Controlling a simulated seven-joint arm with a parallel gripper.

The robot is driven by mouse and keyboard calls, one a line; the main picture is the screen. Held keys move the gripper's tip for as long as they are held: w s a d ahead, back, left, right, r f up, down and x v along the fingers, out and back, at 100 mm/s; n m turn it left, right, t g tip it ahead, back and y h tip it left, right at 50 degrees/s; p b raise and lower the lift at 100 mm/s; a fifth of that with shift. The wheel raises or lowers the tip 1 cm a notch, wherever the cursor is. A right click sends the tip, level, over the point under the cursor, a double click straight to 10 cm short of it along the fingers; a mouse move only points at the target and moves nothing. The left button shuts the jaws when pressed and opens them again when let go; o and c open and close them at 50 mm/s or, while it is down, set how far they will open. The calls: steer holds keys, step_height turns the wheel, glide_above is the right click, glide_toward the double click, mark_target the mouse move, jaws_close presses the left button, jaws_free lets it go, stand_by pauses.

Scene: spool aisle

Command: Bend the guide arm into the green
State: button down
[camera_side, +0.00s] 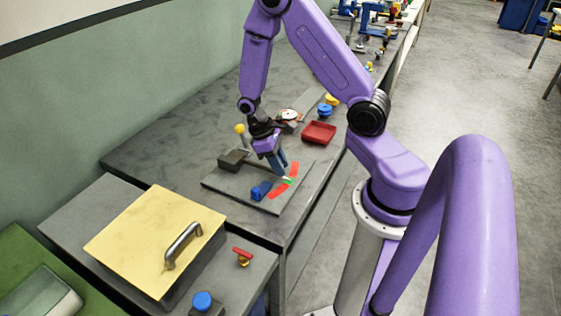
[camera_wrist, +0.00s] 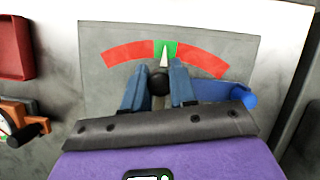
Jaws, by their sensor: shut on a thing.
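A grey board (camera_wrist: 110,40) carries a curved scale with a green band (camera_wrist: 172,46) between two red bands (camera_wrist: 130,54). The scale also shows in the side view (camera_side: 284,186). The guide arm shows as a dark round end (camera_wrist: 159,83) with a white pointer (camera_wrist: 164,56). In the side view my gripper (camera_side: 280,170) reaches down beside the scale. The rest of the guide arm is hidden behind my gripper.
A blue cylindrical piece (camera_wrist: 225,92) lies right of my fingers, also seen on the board in the side view (camera_side: 261,190). A dark block (camera_side: 234,159) and a yellow knob (camera_side: 240,129) stand close by. A red tray (camera_side: 319,132) sits behind.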

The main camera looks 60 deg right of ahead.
steer(key=c, duration=0.9)
jaws_free()
steer(key=shift+r, duration=0.1)
steer(key=v, duration=1.7)
steer(key=shift+a+r, duration=0.15)
steer(key=s+a+r+n+t, duration=0.25)
steer(key=s+a+n, duration=0.25)
steer(key=s+a, duration=0.4)
steer(key=s+a+n+t+y, duration=0.1)
steer(key=s+a+n, duration=0.3)
steer(key=s, duration=0.8)
steer(key=shift+s+n+t+y, duration=0.25)
steer(key=shift+n+t+y, duration=0.05)
steer(key=shift+t, duration=0.25)
